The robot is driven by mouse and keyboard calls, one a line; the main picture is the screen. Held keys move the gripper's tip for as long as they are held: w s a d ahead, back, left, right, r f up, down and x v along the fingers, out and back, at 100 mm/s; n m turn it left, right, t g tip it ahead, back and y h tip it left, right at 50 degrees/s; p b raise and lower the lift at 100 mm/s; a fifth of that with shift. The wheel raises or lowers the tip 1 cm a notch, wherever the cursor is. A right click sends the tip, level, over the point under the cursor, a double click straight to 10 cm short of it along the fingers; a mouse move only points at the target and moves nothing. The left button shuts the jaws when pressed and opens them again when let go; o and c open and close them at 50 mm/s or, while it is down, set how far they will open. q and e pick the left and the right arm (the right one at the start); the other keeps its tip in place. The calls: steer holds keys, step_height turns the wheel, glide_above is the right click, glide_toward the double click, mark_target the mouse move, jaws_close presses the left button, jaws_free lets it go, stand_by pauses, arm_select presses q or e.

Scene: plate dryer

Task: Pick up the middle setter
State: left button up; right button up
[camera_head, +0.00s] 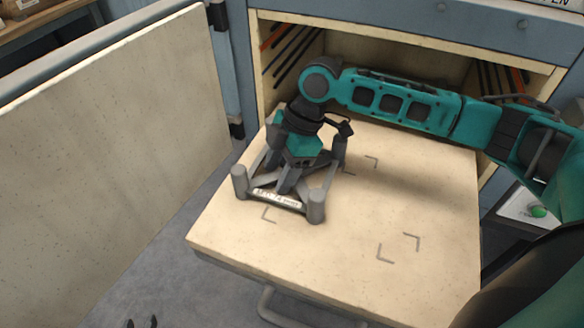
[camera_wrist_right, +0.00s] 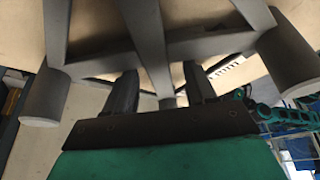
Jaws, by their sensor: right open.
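One setter, a grey frame with cylindrical corner posts (camera_head: 316,206) and a white label on its front bar, stands on the pale pulled-out shelf (camera_head: 430,190), on the shelf's left part. My right gripper (camera_head: 290,185) reaches down over its middle, partly hiding it. In the right wrist view the gripper's two dark fingers (camera_wrist_right: 160,90) are apart, close to the setter's crossing bars (camera_wrist_right: 148,40). I cannot tell whether they touch. My left gripper (camera_head: 141,323) shows only its two dark, separated tips at the bottom edge of the head view, over the floor, away from the setter.
A large pale door panel (camera_head: 120,130) stands open at the left. The blue cabinet (camera_head: 400,18) opening behind the shelf has dark rods along its sides. Corner marks are printed on the bare shelf right of the setter. My right arm crosses above the shelf's rear.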

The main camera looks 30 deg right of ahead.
jaws_close()
stand_by(0.4)
steer(key=shift+r, duration=0.1)
stand_by(0.8)
